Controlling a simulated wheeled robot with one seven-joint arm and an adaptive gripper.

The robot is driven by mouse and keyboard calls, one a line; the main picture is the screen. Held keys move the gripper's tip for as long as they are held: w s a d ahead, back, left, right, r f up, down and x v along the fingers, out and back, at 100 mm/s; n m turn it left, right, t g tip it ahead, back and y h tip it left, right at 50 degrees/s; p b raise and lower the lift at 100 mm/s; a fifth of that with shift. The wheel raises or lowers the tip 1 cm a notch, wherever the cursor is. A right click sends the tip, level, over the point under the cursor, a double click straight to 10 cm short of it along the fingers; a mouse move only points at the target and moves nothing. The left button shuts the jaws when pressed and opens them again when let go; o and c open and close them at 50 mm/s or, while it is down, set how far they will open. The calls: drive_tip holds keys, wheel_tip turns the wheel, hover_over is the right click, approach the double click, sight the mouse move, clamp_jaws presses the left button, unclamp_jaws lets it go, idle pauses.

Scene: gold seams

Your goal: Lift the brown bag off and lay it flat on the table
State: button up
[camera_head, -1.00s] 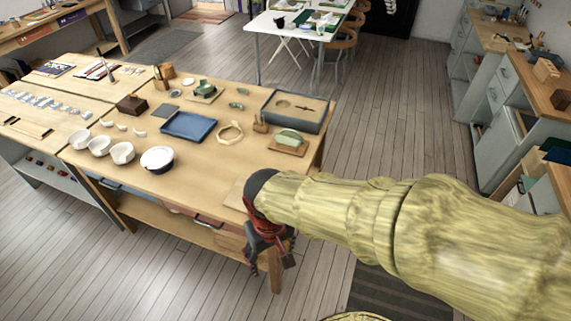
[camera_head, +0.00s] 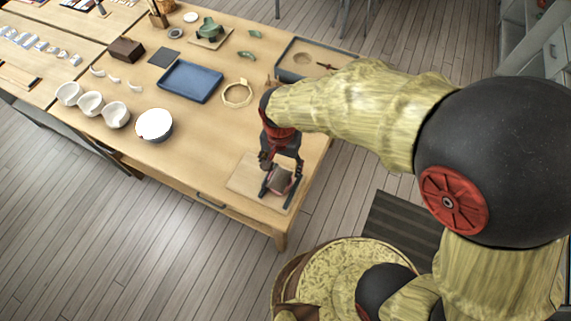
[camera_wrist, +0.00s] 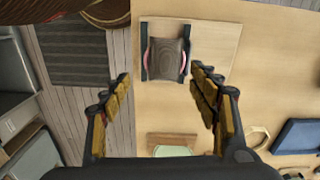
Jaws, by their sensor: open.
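The brown bag (camera_wrist: 169,58) lies over a small dark stand (camera_wrist: 146,66) with two side rails, seen in the wrist view. The stand sits on a pale wooden board (camera_wrist: 214,38) near the table's corner. In the head view, the bag (camera_head: 281,179) shows just below my gripper (camera_head: 281,164), partly hidden by it. My gripper (camera_wrist: 161,78) is open and empty in the wrist view, its fingers wide apart. The bag appears ahead, between the fingertips in the picture and apart from them. The table (camera_head: 225,180) has bare wood left of the board.
A blue tray (camera_head: 190,82), a pale ring (camera_head: 237,94), a white bowl (camera_head: 154,124) and several smaller cups stand farther back. The table edge is close to the board.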

sight(280, 178)
drive_tip(key=shift+s+a+m, duration=0.1)
drive_tip(key=shift+s+m, duration=0.1)
drive_tip(key=shift+m, duration=0.2)
drive_tip(key=shift+w+f, duration=0.1)
drive_tip(key=shift+f, duration=0.35)
drive_tip(key=shift+f+b, duration=0.3)
drive_tip(key=shift+f, duration=0.55)
drive_tip(key=f, duration=0.3)
drive_tip(key=f+b, duration=0.1)
drive_tip(key=f, duration=0.1)
drive_tip(key=shift+w+a+f, duration=0.1)
drive_tip(key=shift+w+a, duration=0.15)
drive_tip(key=shift+a, duration=0.1)
drive_tip(key=c, duration=0.3)
drive_tip(key=c, duration=1.2)
drive_tip(key=shift+o, duration=0.2)
